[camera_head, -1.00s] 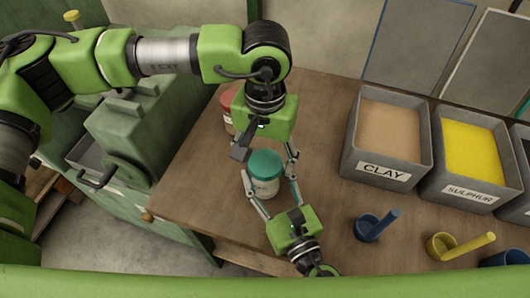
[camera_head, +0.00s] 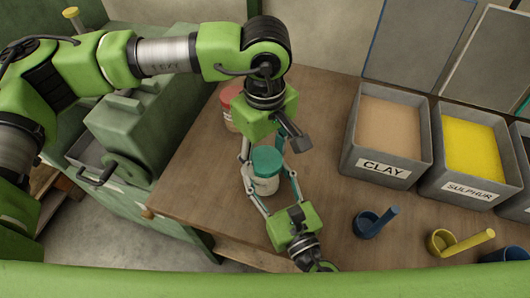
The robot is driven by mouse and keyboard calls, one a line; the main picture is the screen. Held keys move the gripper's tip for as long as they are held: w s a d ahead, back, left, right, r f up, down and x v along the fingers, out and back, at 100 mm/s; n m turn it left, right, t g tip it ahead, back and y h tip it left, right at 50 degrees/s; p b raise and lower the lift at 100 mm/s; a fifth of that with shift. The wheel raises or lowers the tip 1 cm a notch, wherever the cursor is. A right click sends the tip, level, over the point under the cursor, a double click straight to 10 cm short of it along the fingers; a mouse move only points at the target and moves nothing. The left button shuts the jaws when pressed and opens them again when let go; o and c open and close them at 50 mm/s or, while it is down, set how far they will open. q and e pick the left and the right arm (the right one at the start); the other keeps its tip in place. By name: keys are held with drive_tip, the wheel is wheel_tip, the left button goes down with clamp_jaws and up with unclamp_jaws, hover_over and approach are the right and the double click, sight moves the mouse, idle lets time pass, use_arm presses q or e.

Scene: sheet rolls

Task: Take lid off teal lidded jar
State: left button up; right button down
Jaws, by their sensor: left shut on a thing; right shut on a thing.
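My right gripper (camera_head: 272,184) reaches in from the front, low over the table, and is shut on the jar body with one finger on each side.
A red-lidded jar (camera_head: 230,94) stands behind, partly hidden by my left gripper. Grey bins of clay (camera_head: 347,165) and sulphur (camera_head: 423,185) stand to the right. A blue scoop (camera_head: 369,226) and a yellow scoop (camera_head: 443,243) lie in front of them. Table between jar and bins is clear.

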use_arm(q)
drive_tip(key=n, duration=1.8)
drive_tip(key=shift+n, duration=0.3)
drive_tip(key=n, duration=0.6)
drive_tip(key=shift+r, duration=0.3)
drive_tip(key=shift+r, duration=0.85)
